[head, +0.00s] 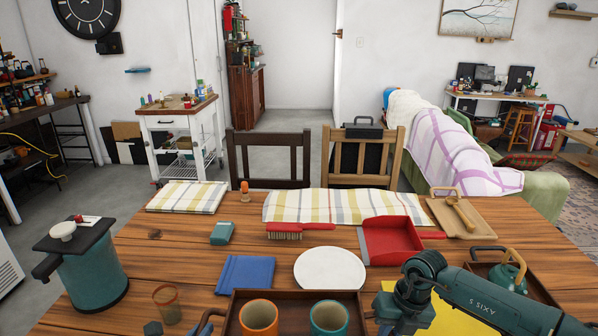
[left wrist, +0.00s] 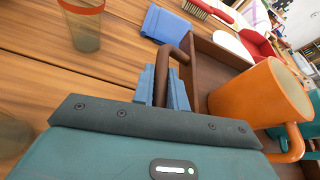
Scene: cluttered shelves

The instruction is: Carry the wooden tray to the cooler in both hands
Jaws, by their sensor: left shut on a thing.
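The brown wooden tray (head: 290,296) lies at the near edge of the table, cut off by the bottom of the head view. An orange mug (head: 259,318) and a teal mug (head: 329,318) stand in it. My left gripper (head: 206,322) is at the tray's left side. In the left wrist view the blue fingers (left wrist: 161,86) are shut around the tray's brown handle (left wrist: 184,62). My right arm reaches toward the tray's right end; its fingertips do not show. I cannot make out the cooler for certain.
A glass (head: 167,304) stands left of the tray. Behind it are a blue cloth (head: 246,274), a white plate (head: 330,268), a red dustpan (head: 391,241) and a brush (head: 284,230). Two chairs (head: 268,158) stand across the table. Open floor (head: 290,121) lies beyond.

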